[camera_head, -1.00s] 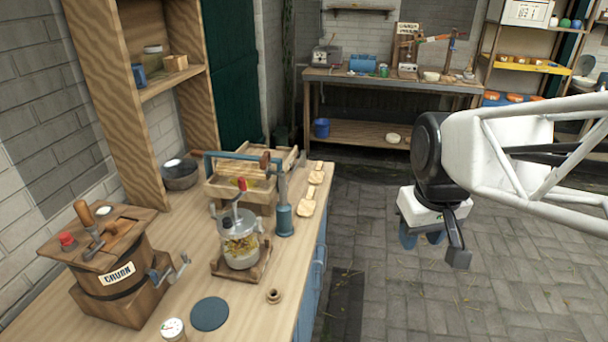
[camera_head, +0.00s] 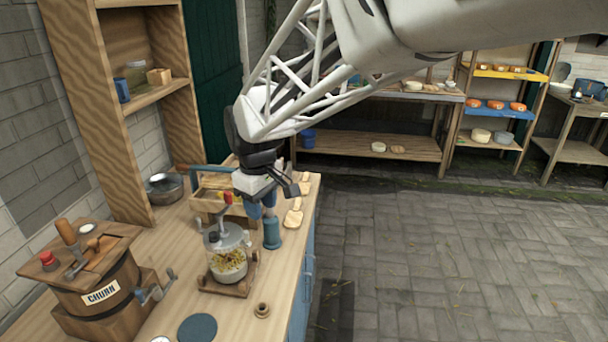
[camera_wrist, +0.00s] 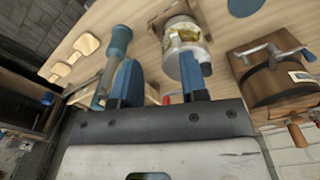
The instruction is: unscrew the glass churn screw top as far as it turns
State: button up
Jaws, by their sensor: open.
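The glass churn (camera_head: 228,262) stands upright on a wooden base on the bench. Its grey screw top (camera_head: 228,237) sits on the jar, with a crank and a red knob (camera_head: 228,198) above it. In the wrist view the churn (camera_wrist: 182,38) is at the top middle, yellowish contents showing through the glass. My gripper (camera_head: 262,208) is above and behind the churn, over the back of the bench. Its blue fingers (camera_wrist: 160,82) are apart with nothing held between them. One finger overlaps the churn's top in the wrist view, and contact cannot be told.
A wooden barrel churn (camera_head: 100,290) stands at left. A blue-green cylinder (camera_head: 271,233) stands close right of the glass churn, and a wooden crate with a blue press lever (camera_head: 205,169) is behind. A wooden ring (camera_head: 262,310) and dark round mat (camera_head: 198,328) lie in front.

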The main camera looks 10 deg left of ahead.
jog(key=n, duration=0.1)
send_over(246, 231)
jog(key=shift+f, duration=0.55)
jog(key=shift+f, duration=0.15)
jog(key=shift+f, duration=3.8)
grip_shut()
